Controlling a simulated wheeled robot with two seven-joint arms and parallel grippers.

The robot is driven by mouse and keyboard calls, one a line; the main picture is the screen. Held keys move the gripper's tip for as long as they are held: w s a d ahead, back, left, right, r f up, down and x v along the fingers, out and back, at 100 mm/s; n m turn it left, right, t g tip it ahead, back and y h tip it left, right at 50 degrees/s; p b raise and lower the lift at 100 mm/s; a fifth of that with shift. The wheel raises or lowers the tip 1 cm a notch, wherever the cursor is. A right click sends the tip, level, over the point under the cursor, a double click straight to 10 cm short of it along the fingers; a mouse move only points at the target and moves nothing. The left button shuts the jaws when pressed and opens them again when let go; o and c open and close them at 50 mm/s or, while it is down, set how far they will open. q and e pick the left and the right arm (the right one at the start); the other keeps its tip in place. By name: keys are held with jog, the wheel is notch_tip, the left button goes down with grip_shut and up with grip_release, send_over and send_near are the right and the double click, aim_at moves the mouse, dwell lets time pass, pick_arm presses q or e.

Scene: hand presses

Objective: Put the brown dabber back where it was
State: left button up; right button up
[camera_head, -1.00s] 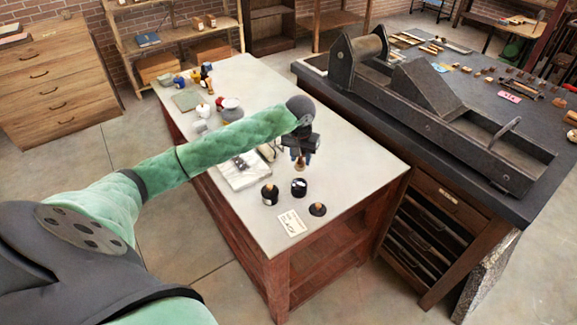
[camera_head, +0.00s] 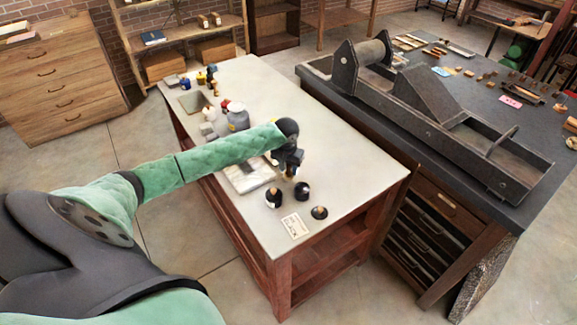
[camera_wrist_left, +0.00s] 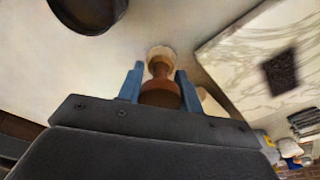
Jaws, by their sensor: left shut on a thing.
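In the left wrist view the brown dabber (camera_wrist_left: 160,92) sits between the two blue fingertips of my left gripper (camera_wrist_left: 160,85), which is shut on it. Its turned brown body ends in a pale cream tip pointing away from the gripper. In the head view my left gripper (camera_head: 291,169) is over the pale-topped table (camera_head: 345,165), beside the marble slab (camera_head: 247,183). The dabber is mostly hidden there by the gripper. I cannot tell whether it touches the table. My right gripper is not in view.
Jars and small containers (camera_head: 237,117) crowd the far left. The table's right side is clear. A dark press (camera_head: 430,110) stands on the right bench.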

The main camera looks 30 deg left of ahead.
pick_arm(q)
jog(key=shift+f, duration=0.1)
jog(key=o, duration=1)
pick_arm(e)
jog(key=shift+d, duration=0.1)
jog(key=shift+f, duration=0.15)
pick_arm(q)
jog(key=shift+r, duration=0.35)
notch_tip(320, 180, up, 3)
jog(key=shift+s+f+b, duration=0.15)
jog(key=shift+f+b, duration=0.05)
jog(key=shift+b, duration=0.55)
jog(key=r, duration=0.2)
jog(key=r+b, duration=0.1)
jog(key=r, duration=0.2)
jog(key=s+r+b, duration=0.1)
jog(key=r, duration=0.1)
jog(key=shift+d+r, duration=0.15)
jog(key=shift+d, duration=0.05)
jog(key=shift+r, duration=0.75)
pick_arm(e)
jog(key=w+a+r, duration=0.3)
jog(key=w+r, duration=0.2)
